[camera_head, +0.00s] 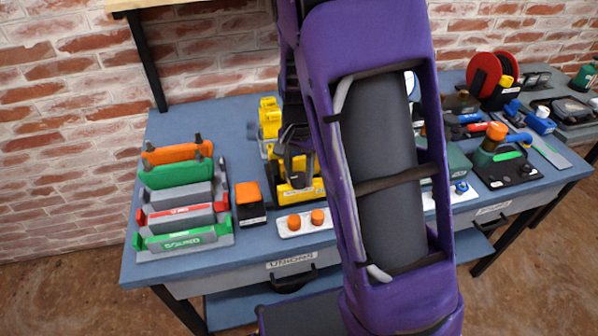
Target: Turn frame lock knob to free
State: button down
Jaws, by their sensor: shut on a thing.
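A yellow and black machine (270,117) stands on the blue bench, left of the middle of the view. My purple arm reaches down in front of it and hides its right side.
Two orange knobs sit on a white plate (291,232) in front. An orange-topped black box (250,203) and a rack of coloured bars (182,240) stand left. Several tools and a red reel (484,78) crowd the right. Bare bench (183,122) shows back left.

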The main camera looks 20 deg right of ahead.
jog(key=shift+n, duration=0.3)
jog(key=n, duration=0.3)
jog(key=shift+n, duration=0.3)
jog(key=n, duration=0.4)
jog(key=shift+b, duration=0.4)
jog(key=n, duration=0.5)
jog(key=shift+r, duration=0.1)
jog(key=n+p, duration=0.1)
jog(key=n, duration=0.3)
jog(key=shift+n, duration=0.4)
jog(key=shift+c, duration=1.5)
grip_release()
